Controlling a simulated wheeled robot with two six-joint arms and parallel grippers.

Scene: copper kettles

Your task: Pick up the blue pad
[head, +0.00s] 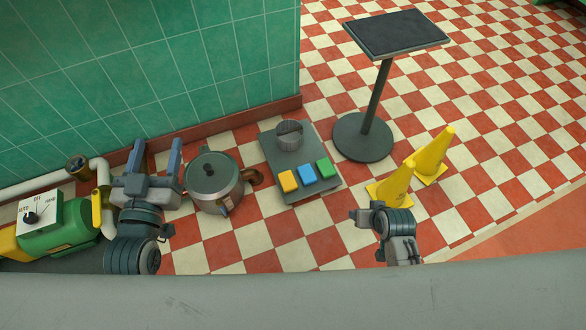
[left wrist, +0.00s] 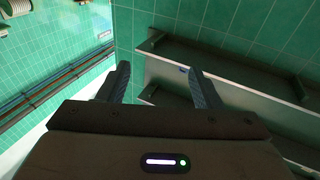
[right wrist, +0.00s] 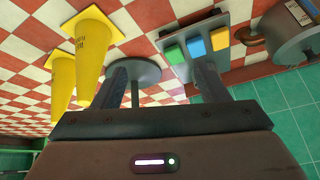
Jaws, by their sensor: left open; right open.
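The blue pad (head: 307,174) sits between a yellow pad (head: 288,181) and a green pad (head: 325,168) along the near edge of a grey plate (head: 300,157) on the checkered floor. My left gripper (head: 156,158) is open and empty, left of the kettle. The left wrist view shows its open fingers (left wrist: 158,72) but no pad.
A lidded kettle (head: 213,182) stands just left of the plate. Two yellow cones (head: 393,186) stand right of the plate. A pedestal (head: 374,105) with a flat dark top is behind them. A green machine with a dial (head: 58,232) is far left, by the green tiled wall.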

